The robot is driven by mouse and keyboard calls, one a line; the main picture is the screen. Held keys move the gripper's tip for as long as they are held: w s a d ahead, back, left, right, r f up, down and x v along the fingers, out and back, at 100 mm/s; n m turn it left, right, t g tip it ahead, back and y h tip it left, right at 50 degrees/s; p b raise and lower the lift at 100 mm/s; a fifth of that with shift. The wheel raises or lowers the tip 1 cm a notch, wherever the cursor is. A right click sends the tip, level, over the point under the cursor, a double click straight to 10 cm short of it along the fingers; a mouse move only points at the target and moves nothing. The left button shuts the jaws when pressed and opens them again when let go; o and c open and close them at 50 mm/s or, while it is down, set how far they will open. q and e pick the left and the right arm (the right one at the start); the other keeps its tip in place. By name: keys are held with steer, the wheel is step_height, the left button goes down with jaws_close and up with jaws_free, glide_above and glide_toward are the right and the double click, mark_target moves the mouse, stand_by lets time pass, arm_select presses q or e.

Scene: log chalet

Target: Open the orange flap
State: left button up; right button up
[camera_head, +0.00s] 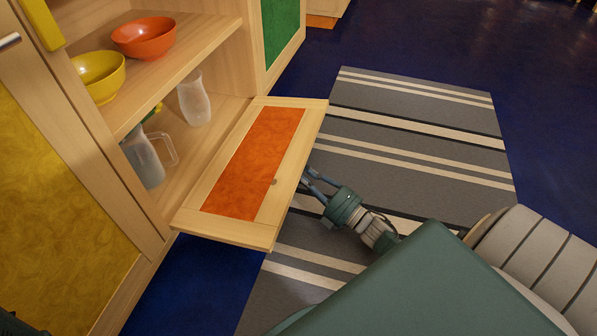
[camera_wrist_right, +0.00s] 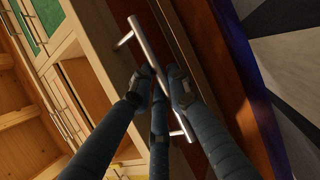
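The orange flap (camera_head: 252,165) is a light wooden panel with an orange centre. It is folded down and outward from the cabinet, roughly level, with its inner face up and the compartment behind it exposed. My right gripper (camera_head: 307,178) reaches under the flap's outer side in the head view, its fingertips hidden by the panel. In the right wrist view, the fingers of my right gripper (camera_wrist_right: 159,78) close around the metal bar handle (camera_wrist_right: 150,50) on the flap's outer face.
The shelves hold an orange bowl (camera_head: 144,37), a yellow bowl (camera_head: 98,75), a clear jug (camera_head: 145,158) and a carafe (camera_head: 194,99). A yellow door (camera_head: 60,220) is at left, a green panel (camera_head: 281,35) beyond. The striped rug (camera_head: 410,130) is clear.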

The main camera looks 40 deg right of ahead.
mark_target(302, 157)
steer(key=o, duration=0.3)
steer(key=shift+s+d+f, duration=0.1)
steer(key=shift+s+d, duration=0.1)
steer(key=shift+d, duration=0.05)
step_height(302, 157, up, 10)
stand_by(0.4)
